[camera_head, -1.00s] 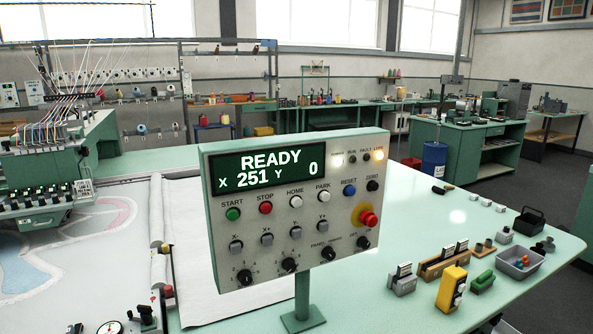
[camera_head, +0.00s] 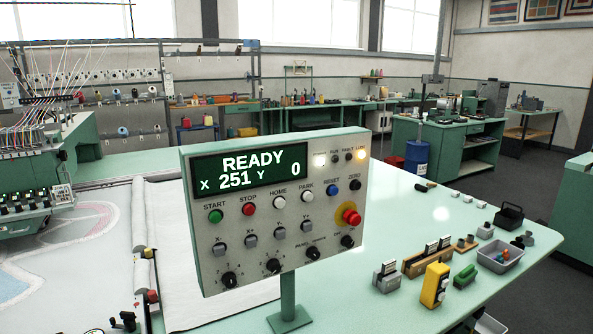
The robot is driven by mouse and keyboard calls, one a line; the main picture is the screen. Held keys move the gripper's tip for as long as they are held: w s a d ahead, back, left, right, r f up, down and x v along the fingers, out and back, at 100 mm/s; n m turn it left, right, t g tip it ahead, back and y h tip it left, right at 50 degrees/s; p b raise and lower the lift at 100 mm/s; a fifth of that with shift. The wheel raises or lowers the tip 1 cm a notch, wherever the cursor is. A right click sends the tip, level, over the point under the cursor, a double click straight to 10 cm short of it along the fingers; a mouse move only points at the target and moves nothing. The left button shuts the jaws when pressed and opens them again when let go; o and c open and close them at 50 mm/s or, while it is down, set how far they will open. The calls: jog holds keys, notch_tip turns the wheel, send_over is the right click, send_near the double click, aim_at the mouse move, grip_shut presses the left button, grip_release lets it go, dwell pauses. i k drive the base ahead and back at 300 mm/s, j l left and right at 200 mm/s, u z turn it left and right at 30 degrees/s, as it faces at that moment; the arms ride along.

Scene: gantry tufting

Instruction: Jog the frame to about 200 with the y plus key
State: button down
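The control panel (camera_head: 232,235) stands on a green post on the pale green table. The Y+ key (camera_head: 306,226) is a grey key at the right end of the row of X-, X+, Y- and Y+ keys. One lamp at the panel's upper left of the lamp row and one at its right end are lit. The tufting frame with pale fabric (camera_head: 75,255) lies at the left, under the multi-needle head (camera_head: 30,185). My gripper is not in view.
A red emergency stop (camera_head: 351,217) sits on the panel's right side. On the table to the right are a yellow device (camera_head: 434,285), a wooden block with grey pieces (camera_head: 428,257), a grey tray (camera_head: 501,256) and a black basket (camera_head: 509,216).

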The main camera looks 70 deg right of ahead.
aim_at(308, 227)
jog(key=k+l+z, duration=0.2)
jog(key=l+z, duration=0.45)
jog(key=z, duration=0.15)
